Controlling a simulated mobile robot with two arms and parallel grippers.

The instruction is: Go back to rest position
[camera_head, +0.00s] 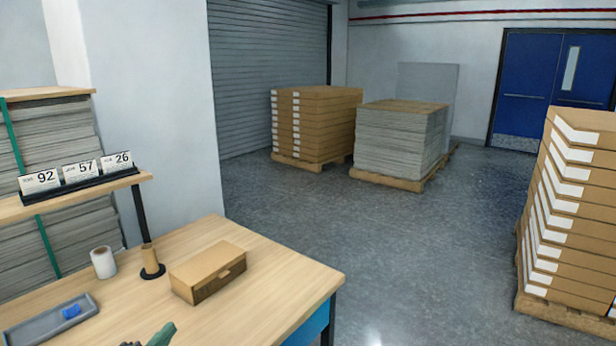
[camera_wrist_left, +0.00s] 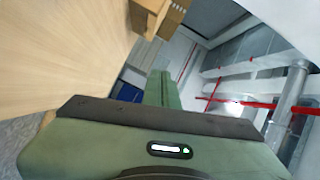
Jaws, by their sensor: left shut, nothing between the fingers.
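My left gripper (camera_head: 150,339) shows only as green fingertips at the bottom edge of the head view, in front of the wooden table (camera_head: 250,300). In the left wrist view its green fingers (camera_wrist_left: 161,88) are together with nothing between them. The gripper is apart from the things on the table. My right gripper is in neither view.
On the table are a cardboard box (camera_head: 208,272), a brown roll on a black stand (camera_head: 150,262), a white roll (camera_head: 103,263) and a grey tray (camera_head: 50,318) with a blue item. A shelf with number cards (camera_head: 80,175) stands behind. Loaded pallets (camera_head: 400,140) stand beyond open floor.

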